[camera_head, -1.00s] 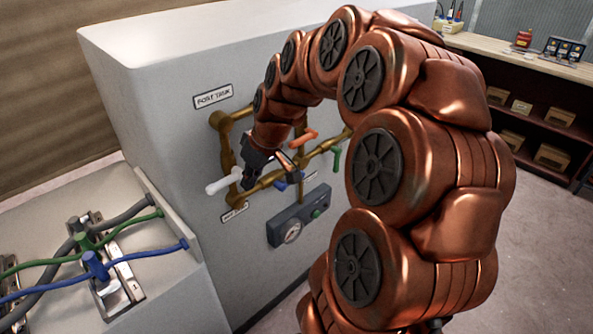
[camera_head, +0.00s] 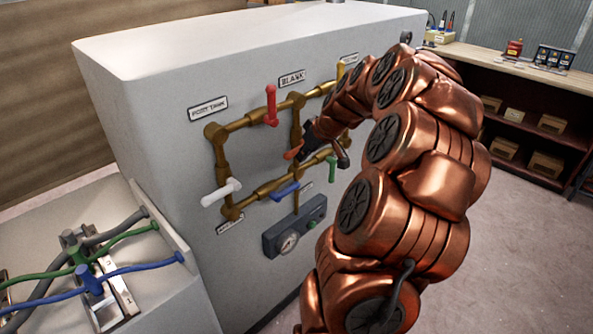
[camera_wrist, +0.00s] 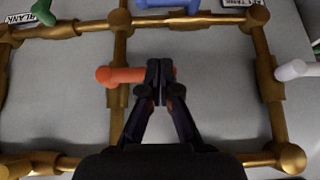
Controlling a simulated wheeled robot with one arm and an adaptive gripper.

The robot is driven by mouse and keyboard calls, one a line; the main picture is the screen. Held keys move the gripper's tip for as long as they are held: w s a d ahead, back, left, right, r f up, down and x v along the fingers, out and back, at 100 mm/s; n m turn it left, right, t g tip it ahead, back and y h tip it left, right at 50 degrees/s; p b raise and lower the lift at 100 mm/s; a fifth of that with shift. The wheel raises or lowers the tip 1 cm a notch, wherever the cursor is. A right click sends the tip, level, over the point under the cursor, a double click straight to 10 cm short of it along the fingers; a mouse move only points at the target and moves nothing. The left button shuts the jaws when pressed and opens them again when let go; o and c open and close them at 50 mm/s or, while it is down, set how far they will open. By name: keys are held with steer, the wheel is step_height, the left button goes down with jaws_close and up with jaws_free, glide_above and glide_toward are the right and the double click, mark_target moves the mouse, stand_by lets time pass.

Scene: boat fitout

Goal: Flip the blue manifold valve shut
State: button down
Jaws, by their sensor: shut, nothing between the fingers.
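The blue valve lever (camera_head: 285,191) sits on the lower brass pipe of the manifold, its handle lying roughly along that pipe. It also shows at the top edge of the wrist view (camera_wrist: 168,3), partly cut off. My gripper (camera_head: 304,149) is up and to the right of the blue lever, apart from it, beside the orange lever (camera_head: 292,154). In the wrist view my gripper (camera_wrist: 159,70) is shut and empty, its fingertips overlapping the orange lever (camera_wrist: 121,76). I cannot tell whether they touch it.
A red lever (camera_head: 271,106) stands across the upper pipe. A white lever (camera_head: 221,192) sticks out at the left, a green lever (camera_head: 332,168) hangs at the right. A gauge box (camera_head: 294,226) is below. Hoses (camera_head: 90,265) lie on the left bench. Floor at right is clear.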

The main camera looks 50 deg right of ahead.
steer(key=p, duration=0.3)
glide_above(293, 188)
steer(key=f, duration=0.5)
steer(key=w+f, duration=0.1)
steer(key=f, duration=0.2)
steer(key=shift+a+f, duration=0.1)
steer(key=shift+a, duration=0.1)
steer(key=f, duration=0.1)
steer(key=f+p, duration=0.1)
steer(key=f, duration=0.1)
steer(key=shift+s+p, duration=0.3)
steer(key=shift+s, duration=0.1)
steer(key=shift+s+f, duration=0.1)
steer(key=shift+f, duration=0.3)
steer(key=shift+f+b, duration=0.15)
steer(key=shift+b, duration=0.2)
steer(key=shift+d+y+b, duration=0.15)
steer(key=shift+y+b, duration=0.15)
steer(key=shift+b, duration=0.1)
